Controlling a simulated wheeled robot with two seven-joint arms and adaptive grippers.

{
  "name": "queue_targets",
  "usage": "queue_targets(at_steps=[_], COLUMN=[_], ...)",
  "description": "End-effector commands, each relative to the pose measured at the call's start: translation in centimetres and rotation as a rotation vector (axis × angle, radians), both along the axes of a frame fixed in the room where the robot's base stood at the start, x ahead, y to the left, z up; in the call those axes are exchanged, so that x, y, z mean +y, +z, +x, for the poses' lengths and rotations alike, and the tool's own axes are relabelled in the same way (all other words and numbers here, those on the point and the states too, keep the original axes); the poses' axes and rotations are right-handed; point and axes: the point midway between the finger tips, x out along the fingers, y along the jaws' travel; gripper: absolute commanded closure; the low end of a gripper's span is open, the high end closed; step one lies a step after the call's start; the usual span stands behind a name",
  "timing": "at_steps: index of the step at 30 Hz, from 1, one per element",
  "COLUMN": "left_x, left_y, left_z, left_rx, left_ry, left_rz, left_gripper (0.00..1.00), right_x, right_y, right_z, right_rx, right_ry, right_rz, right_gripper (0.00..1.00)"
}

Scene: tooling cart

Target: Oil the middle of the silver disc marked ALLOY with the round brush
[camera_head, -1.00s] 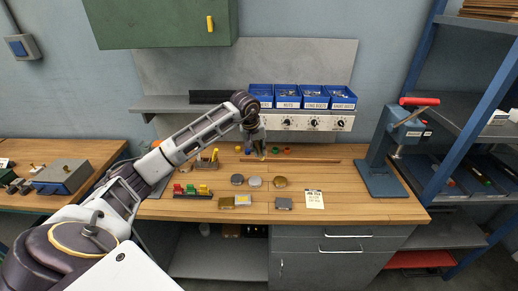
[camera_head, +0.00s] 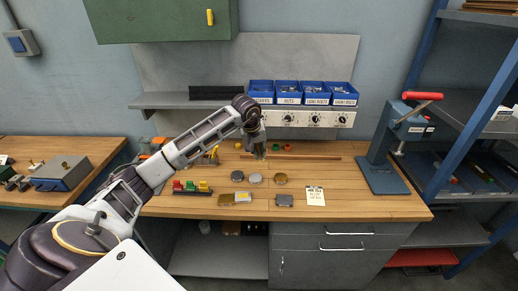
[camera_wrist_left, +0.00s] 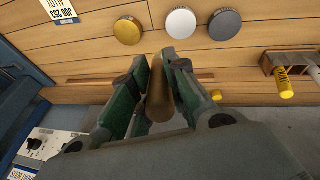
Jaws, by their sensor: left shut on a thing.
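Three round discs lie in a row on the bench: a dark grey one (camera_head: 237,176), a pale silver one (camera_head: 255,178) and a brass-coloured one (camera_head: 280,179). The wrist view shows the dark grey (camera_wrist_left: 224,24), silver (camera_wrist_left: 180,22) and brass (camera_wrist_left: 128,30) discs at its top; no marking on them is legible. My left gripper (camera_head: 260,154) is above the bench behind the discs. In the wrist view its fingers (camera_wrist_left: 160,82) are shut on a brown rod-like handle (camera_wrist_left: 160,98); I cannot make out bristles. My right gripper is out of view.
A printed card (camera_head: 315,196) lies right of small metal blocks (camera_head: 284,200) at the bench front. A rack of coloured pieces (camera_head: 191,188) stands at left. A press with a red lever (camera_head: 384,176) stands at right. Blue bins (camera_head: 288,93) are at the back.

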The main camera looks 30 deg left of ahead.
Motion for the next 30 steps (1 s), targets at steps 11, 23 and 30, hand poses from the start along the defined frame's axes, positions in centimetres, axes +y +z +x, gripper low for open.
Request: queue_targets(at_steps=[11, 23, 30], left_x=[0.0, 0.0, 0.1], left_y=[-2.0, -2.0, -1.6], left_z=[0.0, 0.0, 0.4], left_rx=[-0.001, -0.001, -0.003], left_ry=[0.001, 0.001, 0.002], left_rz=[-0.001, 0.000, -0.001], left_gripper=[1.00, 1.00, 1.00], right_x=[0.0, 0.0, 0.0], right_y=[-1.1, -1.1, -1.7], right_z=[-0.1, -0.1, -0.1], right_rx=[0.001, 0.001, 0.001], right_ry=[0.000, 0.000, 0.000], right_rz=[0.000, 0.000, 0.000], right_gripper=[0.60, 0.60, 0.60])
